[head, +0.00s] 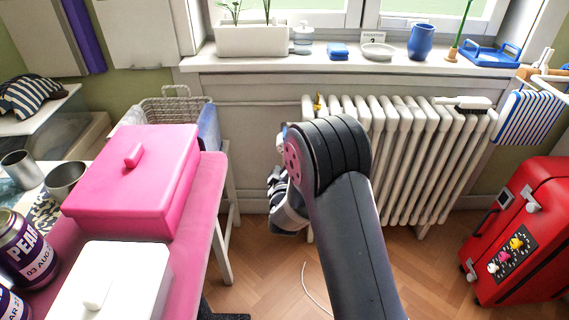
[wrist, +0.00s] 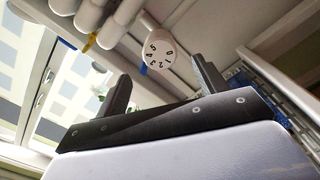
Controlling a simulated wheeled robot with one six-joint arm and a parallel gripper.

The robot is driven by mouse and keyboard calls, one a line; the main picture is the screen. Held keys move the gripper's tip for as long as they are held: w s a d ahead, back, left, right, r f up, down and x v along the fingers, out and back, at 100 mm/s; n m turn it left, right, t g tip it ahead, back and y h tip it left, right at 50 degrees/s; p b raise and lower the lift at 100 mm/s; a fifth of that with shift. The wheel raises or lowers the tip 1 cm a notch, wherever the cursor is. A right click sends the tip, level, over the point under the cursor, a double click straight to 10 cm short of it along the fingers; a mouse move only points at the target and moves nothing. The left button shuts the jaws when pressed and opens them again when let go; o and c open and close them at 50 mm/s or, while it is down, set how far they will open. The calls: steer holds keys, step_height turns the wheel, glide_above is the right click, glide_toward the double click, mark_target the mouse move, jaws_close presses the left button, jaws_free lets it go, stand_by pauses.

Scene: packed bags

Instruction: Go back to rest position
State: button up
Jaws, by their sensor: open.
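My gripper (wrist: 161,68) shows in the wrist view with its two dark fingers spread apart and nothing between them. Past the fingers is a white radiator knob (wrist: 158,52) with numbers on it; I cannot tell the exact distance. In the head view my dark arm rises from the bottom middle and bends in front of the white radiator (head: 435,150). The gripper end (head: 287,205) hangs beyond the arm's elbow, partly hidden by it, so its fingers are not clear there.
A pink table (head: 205,215) at the left bears a pink lidded box (head: 130,185), a white lidded box (head: 105,285) and cans. A basket (head: 175,108) stands behind it. A red suitcase (head: 525,235) stands at the right. Wooden floor (head: 430,275) is free between.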

steer(key=shift+w, duration=0.15)
steer(key=w+b, duration=0.2)
steer(key=w, duration=0.8)
steer(key=shift+w, duration=0.35)
steer(key=shift+s, duration=0.1)
